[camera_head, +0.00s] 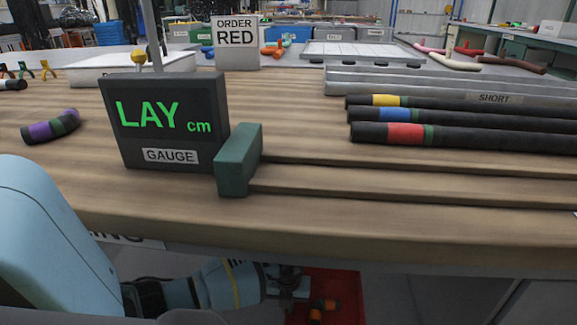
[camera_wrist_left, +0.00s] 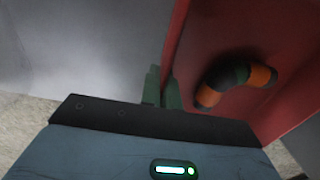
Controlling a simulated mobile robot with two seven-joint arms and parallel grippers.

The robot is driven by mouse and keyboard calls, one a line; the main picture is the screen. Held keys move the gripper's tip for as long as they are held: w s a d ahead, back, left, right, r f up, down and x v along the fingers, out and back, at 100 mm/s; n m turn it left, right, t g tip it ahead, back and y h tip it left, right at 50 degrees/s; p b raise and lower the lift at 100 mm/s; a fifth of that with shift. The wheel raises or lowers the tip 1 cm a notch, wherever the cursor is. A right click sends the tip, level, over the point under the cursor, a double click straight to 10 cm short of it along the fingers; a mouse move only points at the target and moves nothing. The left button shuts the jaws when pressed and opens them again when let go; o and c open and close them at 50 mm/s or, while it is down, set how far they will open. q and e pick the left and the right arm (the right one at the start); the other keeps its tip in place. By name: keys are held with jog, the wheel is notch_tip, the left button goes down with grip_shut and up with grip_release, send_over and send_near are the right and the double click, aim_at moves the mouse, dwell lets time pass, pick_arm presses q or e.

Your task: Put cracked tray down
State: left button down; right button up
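A red tray (camera_head: 348,286) is low below the front edge of the bench in the head view. In the left wrist view the red tray (camera_wrist_left: 215,45) fills the right side. A bent black and orange hose piece (camera_wrist_left: 236,80) lies in it; orange parts also show in the head view (camera_head: 322,306). My left gripper (camera_wrist_left: 163,90) has its green fingers close together on either side of the tray's wall, shut on it. In the head view my left gripper (camera_head: 290,284) is at the tray's left side, partly hidden. No crack can be made out. My right gripper is out of view.
The wooden bench (camera_head: 330,220) stands above the tray. On it are a gauge (camera_head: 165,125) reading "LAY cm", a green stop block (camera_head: 238,160), several dark hoses (camera_head: 460,137) and a purple hose piece (camera_head: 50,127). Grey surface (camera_wrist_left: 80,45) lies left of the tray.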

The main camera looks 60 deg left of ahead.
pick_arm(q)
notch_tip(320, 180, down, 4)
jog(key=shift+r+b, duration=0.2)
jog(key=shift+b, duration=0.85)
jog(key=shift+w, duration=0.1)
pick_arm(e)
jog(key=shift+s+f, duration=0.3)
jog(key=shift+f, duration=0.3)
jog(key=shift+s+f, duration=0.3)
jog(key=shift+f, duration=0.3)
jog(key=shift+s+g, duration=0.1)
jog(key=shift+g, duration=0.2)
pick_arm(q)
jog(key=shift+f, duration=0.1)
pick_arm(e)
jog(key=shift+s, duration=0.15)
